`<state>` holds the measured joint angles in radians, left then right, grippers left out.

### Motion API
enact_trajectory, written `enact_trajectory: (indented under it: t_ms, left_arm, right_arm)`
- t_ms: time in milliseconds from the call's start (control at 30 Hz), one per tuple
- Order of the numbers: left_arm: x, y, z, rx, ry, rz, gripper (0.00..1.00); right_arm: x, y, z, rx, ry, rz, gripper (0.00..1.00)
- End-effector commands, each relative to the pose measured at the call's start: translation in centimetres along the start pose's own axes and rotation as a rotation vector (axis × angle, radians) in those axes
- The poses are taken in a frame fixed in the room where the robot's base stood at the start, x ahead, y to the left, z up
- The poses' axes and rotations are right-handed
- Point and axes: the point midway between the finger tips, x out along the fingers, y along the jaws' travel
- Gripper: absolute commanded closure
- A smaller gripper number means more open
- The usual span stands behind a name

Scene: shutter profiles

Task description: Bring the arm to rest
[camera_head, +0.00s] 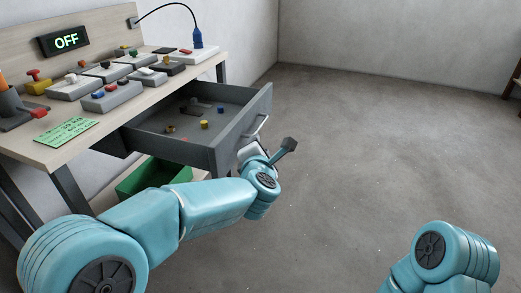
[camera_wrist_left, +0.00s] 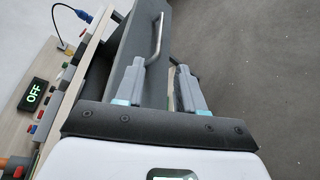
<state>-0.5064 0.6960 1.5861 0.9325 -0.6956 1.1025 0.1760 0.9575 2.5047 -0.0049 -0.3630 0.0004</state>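My left arm reaches in from the left in the head view, its wrist (camera_head: 262,180) in front of the pulled-out grey drawer (camera_head: 222,150). My left gripper (camera_wrist_left: 169,72) shows in the left wrist view with its two grey fingers apart and nothing seen clamped between them. The drawer's metal handle (camera_wrist_left: 157,35) runs up from beside the left fingertip; I cannot tell whether they touch. The handle also shows in the head view (camera_head: 258,130). My right arm (camera_head: 440,258) is at the bottom right of the head view; its gripper is out of view.
The wooden workbench (camera_head: 25,150) carries several switch boxes, a green card (camera_head: 66,131) and an OFF display (camera_head: 65,40). The drawer holds several small parts. A green bin (camera_head: 150,178) stands below. The floor (camera_head: 380,130) to the right is clear.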

Motion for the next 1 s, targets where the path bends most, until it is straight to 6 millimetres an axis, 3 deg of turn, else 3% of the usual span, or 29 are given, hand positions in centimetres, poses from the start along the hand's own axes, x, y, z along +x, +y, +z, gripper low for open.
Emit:
enact_trajectory:
  t_ms: [167,267,367,533,667,800,1000]
  left_arm:
    - [0.1,0.0,-0.1,0.002,0.001,-0.001,0.62]
    - [0.4,-1.1,-1.3,0.053,0.011,-0.023,0.62]
    - [1.1,-4.4,-5.1,0.216,0.031,-0.099,0.62]
    - [0.1,-13.6,-15.5,0.641,0.021,-0.353,0.62]
    - [-3.8,-20.7,-23.0,0.927,-0.068,-0.590,0.62]
    - [-10.2,-27.0,-29.3,1.154,-0.239,-0.831,0.62]
    - [-19.5,-32.5,-33.8,1.317,-0.525,-1.058,0.62]
  right_arm:
    - [0.0,0.0,0.0,0.000,0.000,0.000,0.57]
    - [0.0,0.0,0.0,0.000,0.000,0.000,0.57]
    - [0.0,0.0,0.0,0.000,0.000,0.000,0.57]
    - [0.0,0.0,0.0,0.000,0.000,0.000,0.57]
    - [0.0,0.0,0.0,0.000,0.000,0.000,0.57]
    - [0.0,0.0,0.0,0.000,0.000,0.000,0.57]
    - [0.0,0.0,0.0,0.000,0.000,0.000,0.57]
